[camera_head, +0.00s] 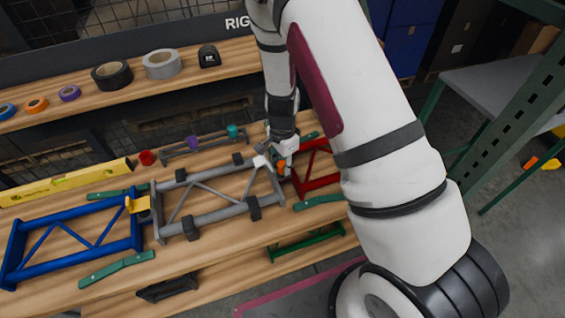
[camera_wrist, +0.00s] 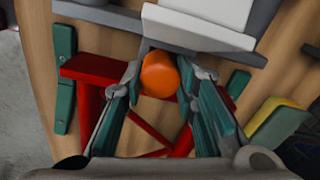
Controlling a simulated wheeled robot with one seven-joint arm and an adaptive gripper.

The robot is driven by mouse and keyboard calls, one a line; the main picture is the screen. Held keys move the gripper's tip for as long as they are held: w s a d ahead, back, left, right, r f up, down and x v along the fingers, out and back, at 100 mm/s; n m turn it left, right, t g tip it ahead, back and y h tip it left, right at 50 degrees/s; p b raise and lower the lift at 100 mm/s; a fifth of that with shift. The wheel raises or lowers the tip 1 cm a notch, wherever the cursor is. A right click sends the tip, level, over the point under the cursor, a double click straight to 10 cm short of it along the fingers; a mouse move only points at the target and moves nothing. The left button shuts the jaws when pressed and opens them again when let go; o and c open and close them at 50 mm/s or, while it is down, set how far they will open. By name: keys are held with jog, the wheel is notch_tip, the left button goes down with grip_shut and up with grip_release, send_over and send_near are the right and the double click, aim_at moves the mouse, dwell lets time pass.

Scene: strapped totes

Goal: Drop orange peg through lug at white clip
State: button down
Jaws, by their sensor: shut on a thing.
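The orange peg (camera_head: 281,166) is between the fingertips of my gripper (camera_head: 285,155), at the joint of the grey frame (camera_head: 215,220) and the red frame (camera_head: 318,183). In the wrist view the peg's round orange top (camera_wrist: 160,73) sits between the two fingers (camera_wrist: 161,84), which are closed on it. The white clip (camera_head: 262,161) is just left of the peg; in the wrist view a white block (camera_wrist: 200,22) lies right beyond the peg. The lug hole is hidden, and I cannot tell whether the peg's lower end is in it.
A blue frame (camera_head: 75,238) joins the grey frame at a yellow clip (camera_head: 138,204). Behind stand a purple peg (camera_head: 193,141) and a teal peg (camera_head: 232,130) in a grey rack. A yellow level (camera_head: 66,182) lies at left. Green straps (camera_head: 117,269) lie around the frames.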

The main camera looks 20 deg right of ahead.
jog(key=c, duration=1.2)
grip_release()
jog(key=shift+a, duration=0.1)
notch_tip(320, 180, up, 12)
jog(key=shift+r, duration=0.15)
jog(key=s+a+r+n+t+y, duration=0.1)
jog(key=s+r+n, duration=0.3)
jog(key=r, duration=0.6)
jog(key=s+a+r+n+t+y, duration=0.15)
jog(key=s+r+n, duration=0.3)
jog(key=r, duration=0.45)
jog(key=s+d+r+n+t+h, duration=0.2)
jog(key=s+r+n, duration=0.4)
jog(key=s, duration=0.8)
notch_tip(320, 180, up, 3)
jog(key=shift+d+f+t, duration=0.1)
jog(key=shift+d+t, duration=0.05)
jog(key=shift+t, duration=0.4)
jog(key=shift+n+h, duration=0.25)
